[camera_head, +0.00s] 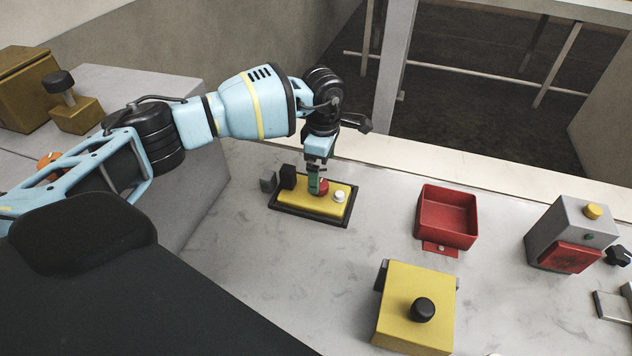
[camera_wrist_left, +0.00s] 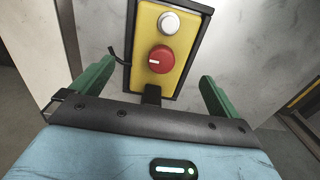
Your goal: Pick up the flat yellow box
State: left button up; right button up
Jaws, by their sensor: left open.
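The flat yellow box (camera_head: 328,208) lies on the grey table in a black frame, with a red knob, a white button and a black block at its left end. It also shows in the left wrist view (camera_wrist_left: 181,63), running up from between the fingers. My left gripper (camera_head: 318,185) points down over the box at the red knob. Its green fingers are open, one on each side of the box in the left wrist view (camera_wrist_left: 155,80). Whether they touch the box, I cannot tell. My right gripper is not in view.
A red tray (camera_head: 447,217) stands right of the box. A larger yellow box with a black knob (camera_head: 400,320) is nearer. A grey and red box (camera_head: 570,235) stands far right.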

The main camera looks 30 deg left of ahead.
aim_at(322, 183)
pick_arm(q)
jog(key=shift+s, duration=0.1)
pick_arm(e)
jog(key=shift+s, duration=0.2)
pick_arm(q)
jog(key=shift+f, duration=3.85)
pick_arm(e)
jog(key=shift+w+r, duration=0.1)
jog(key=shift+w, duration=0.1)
pick_arm(q)
jog(key=c, duration=0.9)
jog(key=shift+r, duration=0.1)
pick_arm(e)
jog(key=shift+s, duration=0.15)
